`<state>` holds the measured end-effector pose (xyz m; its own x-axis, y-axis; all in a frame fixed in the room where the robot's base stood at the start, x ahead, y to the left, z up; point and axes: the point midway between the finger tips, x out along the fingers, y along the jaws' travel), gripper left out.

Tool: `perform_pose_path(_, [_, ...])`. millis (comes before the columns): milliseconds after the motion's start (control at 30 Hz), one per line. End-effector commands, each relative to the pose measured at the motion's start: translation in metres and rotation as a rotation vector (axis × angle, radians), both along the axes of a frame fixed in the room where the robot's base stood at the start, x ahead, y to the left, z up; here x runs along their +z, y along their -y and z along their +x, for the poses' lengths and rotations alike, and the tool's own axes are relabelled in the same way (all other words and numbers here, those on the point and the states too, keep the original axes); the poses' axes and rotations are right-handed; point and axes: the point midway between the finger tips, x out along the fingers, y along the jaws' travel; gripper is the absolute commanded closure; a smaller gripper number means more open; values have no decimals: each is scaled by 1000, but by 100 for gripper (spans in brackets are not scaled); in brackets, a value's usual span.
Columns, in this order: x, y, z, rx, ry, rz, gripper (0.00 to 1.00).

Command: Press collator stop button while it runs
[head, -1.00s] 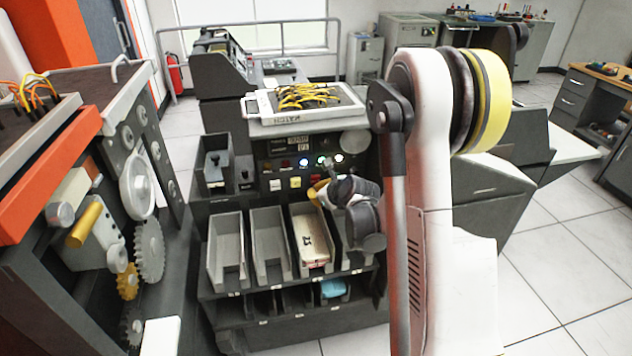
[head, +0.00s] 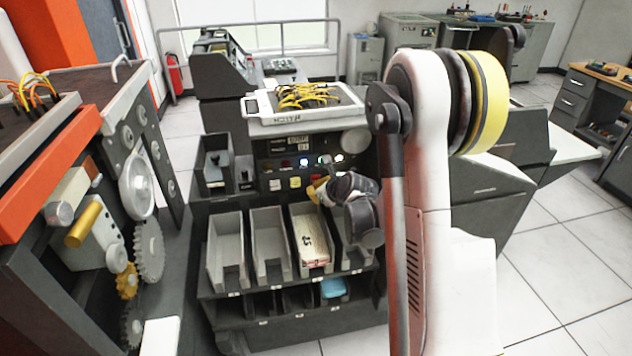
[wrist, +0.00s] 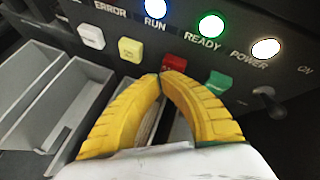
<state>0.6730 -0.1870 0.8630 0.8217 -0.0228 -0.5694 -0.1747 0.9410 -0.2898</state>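The collator's dark control panel (head: 268,168) stands in the middle of the head view. In the wrist view its button row holds a white button (wrist: 91,36), a yellow button (wrist: 130,49), a red button (wrist: 174,63) and a green button (wrist: 219,83). The RUN light (wrist: 155,8), READY light (wrist: 211,26) and POWER light (wrist: 266,48) are lit above them. My gripper (wrist: 163,75) has its yellow fingertips together, with nothing visible between them. The tips overlap the red button's lower edge; I cannot tell whether they touch it. In the head view my gripper (head: 317,190) is at the panel's button row.
Grey card bins (head: 226,250) stand below the panel; one holds a stack of cards (head: 313,240). A white tray with yellow cables (head: 262,104) lies on top. A toggle switch (wrist: 269,100) sits right of the green button. A geared machine (head: 100,200) stands at left.

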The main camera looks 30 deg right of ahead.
Motion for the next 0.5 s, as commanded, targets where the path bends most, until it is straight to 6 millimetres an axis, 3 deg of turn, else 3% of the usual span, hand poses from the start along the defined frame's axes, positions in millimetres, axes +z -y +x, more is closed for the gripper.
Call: perform_pose_path(500, [0, 2, 6, 0, 0, 0, 100])
